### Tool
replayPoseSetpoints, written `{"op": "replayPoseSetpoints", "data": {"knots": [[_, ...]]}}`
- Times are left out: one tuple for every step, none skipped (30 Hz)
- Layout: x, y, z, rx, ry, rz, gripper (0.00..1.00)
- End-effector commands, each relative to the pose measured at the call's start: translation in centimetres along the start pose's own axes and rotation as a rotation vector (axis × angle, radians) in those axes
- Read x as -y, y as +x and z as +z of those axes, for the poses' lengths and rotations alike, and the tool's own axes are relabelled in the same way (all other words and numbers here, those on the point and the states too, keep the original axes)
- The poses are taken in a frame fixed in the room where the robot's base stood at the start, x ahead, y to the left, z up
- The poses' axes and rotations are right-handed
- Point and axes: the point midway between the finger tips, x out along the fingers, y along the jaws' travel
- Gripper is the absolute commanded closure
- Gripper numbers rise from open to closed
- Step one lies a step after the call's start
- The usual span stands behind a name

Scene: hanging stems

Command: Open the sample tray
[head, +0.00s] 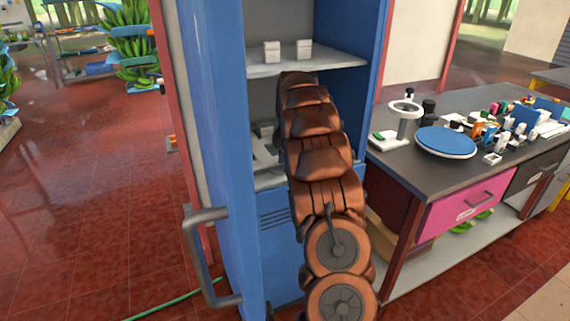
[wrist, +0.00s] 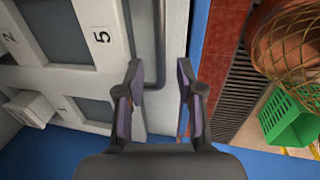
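In the wrist view my gripper (wrist: 160,76) is open, with its two dark fingers apart. A grey bar handle (wrist: 158,40) shows between and beyond the fingertips, and its lower end bends left. I cannot tell how close the fingers are to it. Left of it is a white tray front (wrist: 112,60) marked 5, with a grey panel. Other white fronts marked 2 and 1 lie further left. In the head view my arm reaches into the open blue cabinet (head: 222,120), and it hides my gripper and most of the tray area.
A cabinet shelf (head: 300,62) holds two small white boxes above my arm. The cabinet's blue door edge with a large grey handle (head: 196,255) stands at left. A dark-topped bench (head: 400,175) with lab items and a pink drawer (head: 468,205) is at right. Red floor is open at left.

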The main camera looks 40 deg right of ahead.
Motion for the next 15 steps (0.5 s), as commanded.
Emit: {"op": "replayPoseSetpoints", "data": {"knots": [[0.1, 0.5, 0.0, -0.001, 0.0, -0.004, 0.63], [0.1, 0.8, 0.0, -0.001, 0.001, -0.003, 0.63], [0.1, 1.1, 0.1, 0.0, 0.001, -0.002, 0.63], [0.0, 1.3, 0.1, 0.0, 0.002, -0.001, 0.63], [0.0, 1.4, 0.1, 0.0, 0.002, 0.001, 0.63], [0.0, 1.6, 0.1, 0.001, 0.002, 0.002, 0.63], [0.0, 1.6, 0.1, 0.001, 0.002, 0.002, 0.63], [0.0, 1.6, 0.1, 0.001, 0.002, 0.003, 0.63], [0.0, 1.6, 0.1, 0.001, 0.002, 0.003, 0.63], [0.0, 1.6, 0.1, 0.001, 0.002, 0.003, 0.63], [0.0, 1.6, 0.1, 0.001, 0.002, 0.003, 0.63], [0.0, 1.6, 0.1, 0.001, 0.002, 0.002, 0.63], [0.0, 1.6, 0.1, 0.001, 0.002, 0.002, 0.64], [0.0, 1.6, 0.1, 0.001, 0.002, 0.002, 0.67], [0.0, 1.6, 0.1, 0.001, 0.002, 0.002, 0.71]]}}
